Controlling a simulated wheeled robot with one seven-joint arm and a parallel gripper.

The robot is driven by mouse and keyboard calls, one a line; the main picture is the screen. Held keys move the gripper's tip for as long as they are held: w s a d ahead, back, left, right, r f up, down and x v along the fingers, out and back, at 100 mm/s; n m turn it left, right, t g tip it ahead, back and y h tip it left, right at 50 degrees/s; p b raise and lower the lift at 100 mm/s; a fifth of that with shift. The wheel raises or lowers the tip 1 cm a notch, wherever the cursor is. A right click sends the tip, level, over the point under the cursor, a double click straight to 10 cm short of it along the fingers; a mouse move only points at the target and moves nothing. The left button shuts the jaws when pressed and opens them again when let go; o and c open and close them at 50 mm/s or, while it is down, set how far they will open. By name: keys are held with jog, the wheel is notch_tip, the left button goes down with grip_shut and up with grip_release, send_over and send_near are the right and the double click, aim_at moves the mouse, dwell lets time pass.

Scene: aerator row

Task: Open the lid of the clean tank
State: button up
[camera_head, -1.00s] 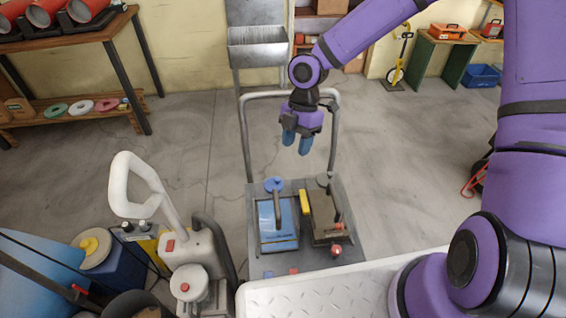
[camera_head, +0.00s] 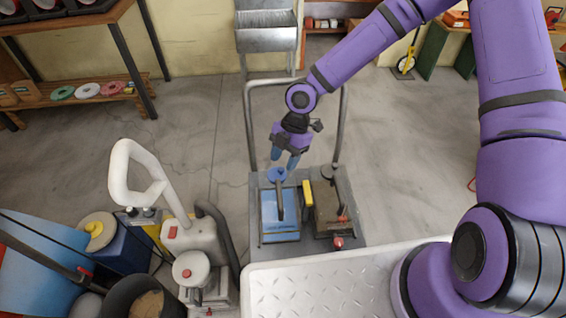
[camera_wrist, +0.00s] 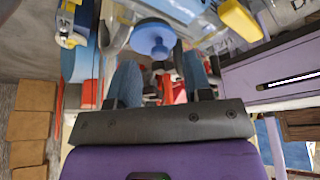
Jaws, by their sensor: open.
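The clean tank (camera_head: 281,228) appears to be the blue-topped tank on the left of the grey cart. Its round blue lid (camera_head: 276,174) with a small knob is at the tank's far end and looks closed. In the wrist view the lid (camera_wrist: 152,36) lies just beyond the fingertips, knob toward me. My gripper (camera_head: 284,159) is open and empty, its blue fingers pointing down close above the lid. In the wrist view the gripper (camera_wrist: 160,68) has its fingers on either side of the knob's line. I cannot tell whether they touch the lid.
A brown-topped tank (camera_head: 327,212) with a dark cap stands right of the clean tank, with a yellow block (camera_head: 307,193) between them. The cart's tall metal handle (camera_head: 248,120) rises behind. A white floor machine (camera_head: 190,245) stands to the left. Open floor lies to the right.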

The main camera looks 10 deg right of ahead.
jog(key=shift+x, duration=0.95)
jog(key=shift+r, duration=0.1)
grip_shut()
jog(key=shift+a, duration=0.1)
